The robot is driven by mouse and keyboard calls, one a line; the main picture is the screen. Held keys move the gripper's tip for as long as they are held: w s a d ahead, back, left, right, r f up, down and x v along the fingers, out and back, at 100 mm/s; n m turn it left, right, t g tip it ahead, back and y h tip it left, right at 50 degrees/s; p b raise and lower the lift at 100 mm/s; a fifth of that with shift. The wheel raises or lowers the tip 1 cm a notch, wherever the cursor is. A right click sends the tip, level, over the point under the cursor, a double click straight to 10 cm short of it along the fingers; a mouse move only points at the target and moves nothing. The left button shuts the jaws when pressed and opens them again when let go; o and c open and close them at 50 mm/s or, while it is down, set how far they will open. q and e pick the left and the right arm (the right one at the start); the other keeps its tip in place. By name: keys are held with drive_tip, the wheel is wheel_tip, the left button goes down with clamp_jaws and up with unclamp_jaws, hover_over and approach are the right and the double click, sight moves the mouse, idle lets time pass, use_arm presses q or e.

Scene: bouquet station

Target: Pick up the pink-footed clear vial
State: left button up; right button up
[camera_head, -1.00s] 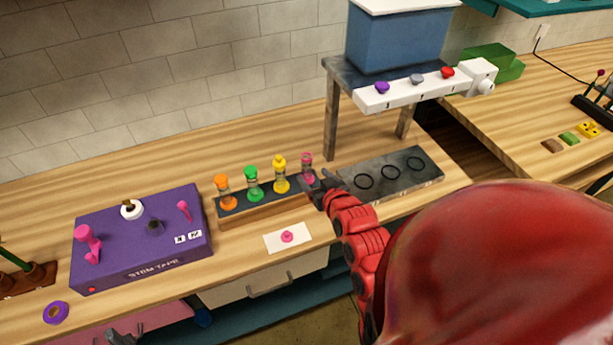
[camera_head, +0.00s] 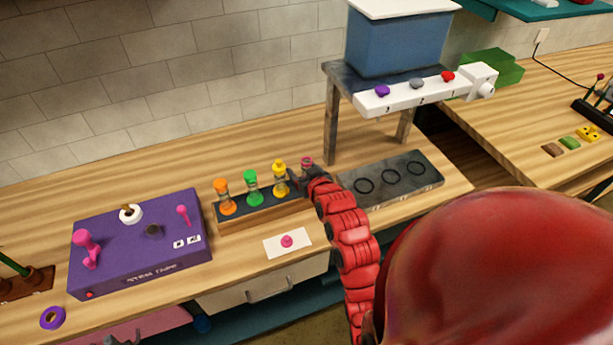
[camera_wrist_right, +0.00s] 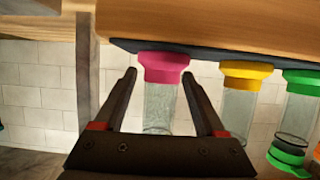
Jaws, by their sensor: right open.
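The pink-footed clear vial (camera_wrist_right: 157,105) appears upside down in the right wrist view, its pink foot against the dark rack top. In the head view only its pink top (camera_head: 307,162) shows clearly, at the right end of the rack (camera_head: 262,215); my gripper hides the rest. My right gripper (camera_wrist_right: 160,78) is open, with one finger on each side of the vial and a visible gap at both sides. It also shows in the head view (camera_head: 301,178). A grey tip of my left gripper (camera_head: 122,341) shows at the bottom edge, mostly cut off.
Yellow (camera_head: 280,180), green (camera_head: 252,187) and orange (camera_head: 225,197) vials stand left of the pink one. A grey plate with rings (camera_head: 432,181) lies to the right, below a raised stand (camera_head: 331,125). A purple box (camera_head: 135,245) sits left.

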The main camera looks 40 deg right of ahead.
drive_tip(key=shift+c, duration=0.3)
clamp_jaws()
drive_tip(key=shift+r, duration=0.15)
